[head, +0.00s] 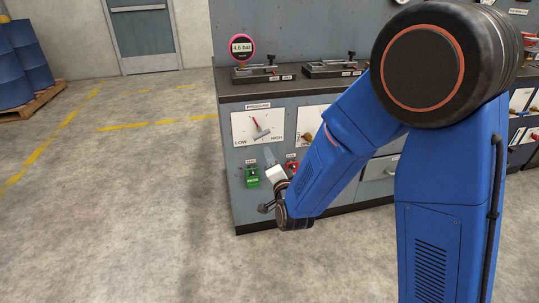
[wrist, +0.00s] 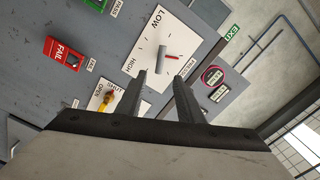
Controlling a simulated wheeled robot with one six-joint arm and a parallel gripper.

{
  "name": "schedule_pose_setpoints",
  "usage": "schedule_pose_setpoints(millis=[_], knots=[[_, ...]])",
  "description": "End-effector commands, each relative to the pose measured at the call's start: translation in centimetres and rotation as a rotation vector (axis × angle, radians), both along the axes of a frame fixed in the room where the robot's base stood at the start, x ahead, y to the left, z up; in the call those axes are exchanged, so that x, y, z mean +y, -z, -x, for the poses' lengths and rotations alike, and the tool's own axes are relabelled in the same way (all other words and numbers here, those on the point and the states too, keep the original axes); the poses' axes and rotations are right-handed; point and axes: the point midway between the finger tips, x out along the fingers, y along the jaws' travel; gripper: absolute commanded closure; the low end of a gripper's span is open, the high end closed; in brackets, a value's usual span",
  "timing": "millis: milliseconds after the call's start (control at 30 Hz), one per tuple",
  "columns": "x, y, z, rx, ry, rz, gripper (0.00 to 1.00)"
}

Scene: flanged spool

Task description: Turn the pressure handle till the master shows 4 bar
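The master gauge (head: 241,46), round with a pink-red rim, stands on the bench top and reads 4.6 bar in the head view. It also shows tilted in the wrist view (wrist: 213,78). The pressure handle (head: 262,134) is a grey bar on a white LOW–HIGH dial plate (head: 242,124) on the bench front, with a red pointer beside it. The handle shows in the wrist view (wrist: 161,55), beyond the fingertips. My gripper (wrist: 161,77) is open and empty, its two fingers apart. In the head view it is just below the dial, apart from the handle.
A green PASS button (head: 252,177) and a red FAIL button (head: 291,166) sit below the dial. A yellow-handled valve (wrist: 108,97) is on the neighbouring plate. Black fixtures (head: 331,68) stand on the bench top. The floor to the left (head: 130,200) is clear.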

Motion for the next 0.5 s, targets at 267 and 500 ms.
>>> schedule_pose_setpoints(millis=[267, 500], knots=[[0.25, -0.08, 0.24, -0.085, -0.001, 0.294, 0.66], [0.4, -0.1, 0.04, -0.124, 0.0, 0.427, 0.66]])
